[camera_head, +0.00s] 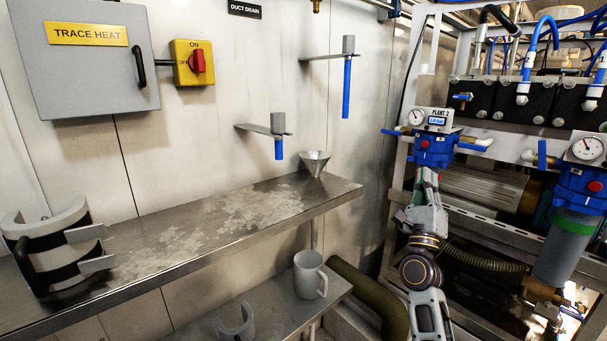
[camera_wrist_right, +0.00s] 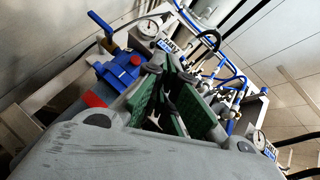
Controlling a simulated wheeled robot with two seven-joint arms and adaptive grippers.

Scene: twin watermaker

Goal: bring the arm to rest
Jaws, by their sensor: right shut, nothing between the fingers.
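My right arm reaches up from the bottom right of the head view. Its gripper (camera_head: 428,180) is just below the blue filter head (camera_head: 433,149) of Plant 2, in line with it in the picture. I cannot tell whether they touch. In the right wrist view the gripper's green-padded fingers (camera_wrist_right: 178,88) are shut with nothing held. The blue filter head (camera_wrist_right: 120,70) is beside them to the left, with its gauge above. My left gripper is not in view.
The plant rack stands at right, with a second blue filter housing (camera_head: 577,220), a hose and pipes close to my arm. A steel shelf (camera_head: 200,235) runs along the wall at left. A white mug (camera_head: 309,275) stands on the lower shelf.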

